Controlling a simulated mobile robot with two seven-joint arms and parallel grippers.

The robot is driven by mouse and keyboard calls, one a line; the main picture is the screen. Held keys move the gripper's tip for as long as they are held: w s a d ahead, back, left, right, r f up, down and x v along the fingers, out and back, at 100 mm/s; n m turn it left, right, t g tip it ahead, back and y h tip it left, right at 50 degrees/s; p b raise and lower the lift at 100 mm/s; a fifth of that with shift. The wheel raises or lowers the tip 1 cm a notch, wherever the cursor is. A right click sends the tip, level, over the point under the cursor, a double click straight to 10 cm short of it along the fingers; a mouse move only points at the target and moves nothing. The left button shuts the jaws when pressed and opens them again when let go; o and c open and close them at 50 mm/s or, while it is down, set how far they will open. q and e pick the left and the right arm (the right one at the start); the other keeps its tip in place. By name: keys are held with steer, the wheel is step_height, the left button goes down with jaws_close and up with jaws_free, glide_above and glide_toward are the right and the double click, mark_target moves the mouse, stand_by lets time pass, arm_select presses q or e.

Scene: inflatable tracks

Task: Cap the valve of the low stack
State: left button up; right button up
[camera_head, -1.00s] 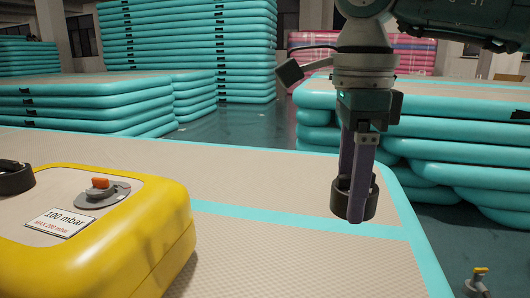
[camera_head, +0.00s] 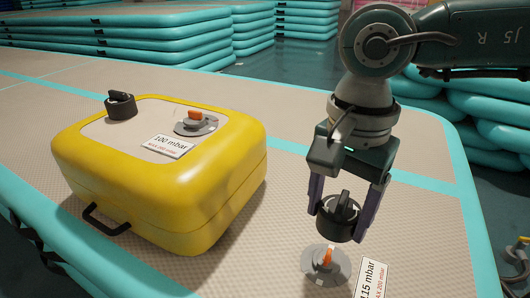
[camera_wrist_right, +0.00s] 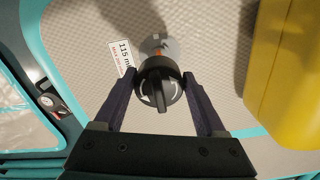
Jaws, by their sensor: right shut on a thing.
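My right gripper (camera_head: 339,222) is shut on a round black cap (camera_head: 337,217) with a raised grip bar on top. In the right wrist view the cap (camera_wrist_right: 160,92) sits between the two fingers. The valve of the low stack (camera_head: 322,265), a grey disc with an orange centre, lies on the beige top just below the cap, with a gap between them in the head view. The wrist view shows this valve (camera_wrist_right: 157,45) partly hidden behind the cap. Its white label (camera_head: 371,279) reads 115 mbar. My left gripper is not in view.
A yellow inflatable block (camera_head: 205,195) stands left of my gripper on the same beige surface. On it are another grey and orange valve (camera_head: 193,125), a 100 mbar label (camera_head: 168,146) and a second black cap (camera_head: 121,107). Teal stacks (camera_head: 125,45) stand behind.

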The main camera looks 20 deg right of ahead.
steer(key=b, duration=0.4)
glide_above(326, 257)
steer(key=shift+f, duration=2.8)
steer(key=shift+f+b, duration=0.15)
steer(key=shift+b, duration=0.25)
steer(key=shift+f+b, duration=0.9)
steer(key=shift+f, duration=0.15)
steer(key=shift+f+b, duration=0.7)
steer(key=shift+f, duration=0.15)
